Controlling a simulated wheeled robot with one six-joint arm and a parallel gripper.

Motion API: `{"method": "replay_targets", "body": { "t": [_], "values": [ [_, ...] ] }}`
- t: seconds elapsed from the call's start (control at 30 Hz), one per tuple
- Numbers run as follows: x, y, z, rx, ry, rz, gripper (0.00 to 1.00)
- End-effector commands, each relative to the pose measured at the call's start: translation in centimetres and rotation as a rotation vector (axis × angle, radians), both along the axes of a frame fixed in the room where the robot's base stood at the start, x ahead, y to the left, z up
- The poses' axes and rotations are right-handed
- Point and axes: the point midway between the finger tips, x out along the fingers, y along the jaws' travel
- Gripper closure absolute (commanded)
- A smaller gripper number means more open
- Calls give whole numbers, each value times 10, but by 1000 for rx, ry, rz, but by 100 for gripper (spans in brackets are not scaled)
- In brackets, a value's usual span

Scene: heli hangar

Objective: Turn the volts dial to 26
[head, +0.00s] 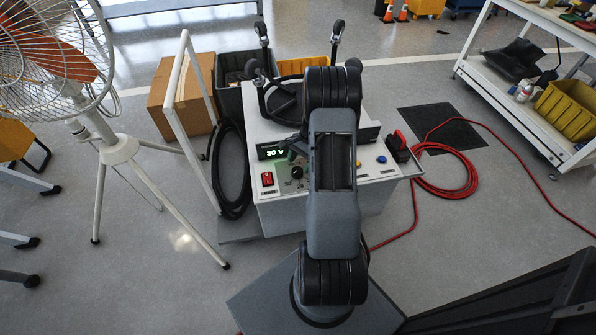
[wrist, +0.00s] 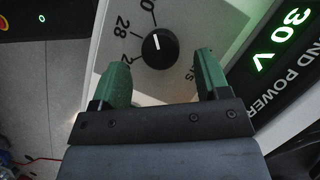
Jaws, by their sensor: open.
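The volts dial (wrist: 160,49) is a round black knob with a white pointer line on a pale panel. In the wrist view the pointer aims at a cut-off label ending in 0; a 28 and a partly hidden 2-something follow on the left. My gripper (wrist: 162,62) is open, its two green fingers apart on the left and right of the dial; I cannot tell whether they reach its depth. The display (wrist: 280,38) reads 30 V in green; it also shows in the head view (head: 272,153). In the head view the dial (head: 297,172) is beside my arm, which hides part of the panel.
The power unit (head: 280,217) carries a red switch (head: 267,179), a blue button (head: 381,159) and a yellow button. A white fan (head: 122,150) on a tripod stands left, a cardboard box (head: 180,95) behind. A red cable (head: 447,185) lies coiled right. A shelf bench is far right.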

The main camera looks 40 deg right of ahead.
Motion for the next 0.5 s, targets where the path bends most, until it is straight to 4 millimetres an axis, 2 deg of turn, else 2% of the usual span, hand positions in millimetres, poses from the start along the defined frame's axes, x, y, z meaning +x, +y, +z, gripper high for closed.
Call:
{"method": "replay_targets", "body": {
  "t": [0.03, 0.2, 0.5],
  "values": [
    [0, 3, -8, 0, 1, 0, 31],
    [-1, 9, -23, -1, -1, 1, 31],
    [-2, 12, -29, -1, -1, 1, 31]
  ]
}}
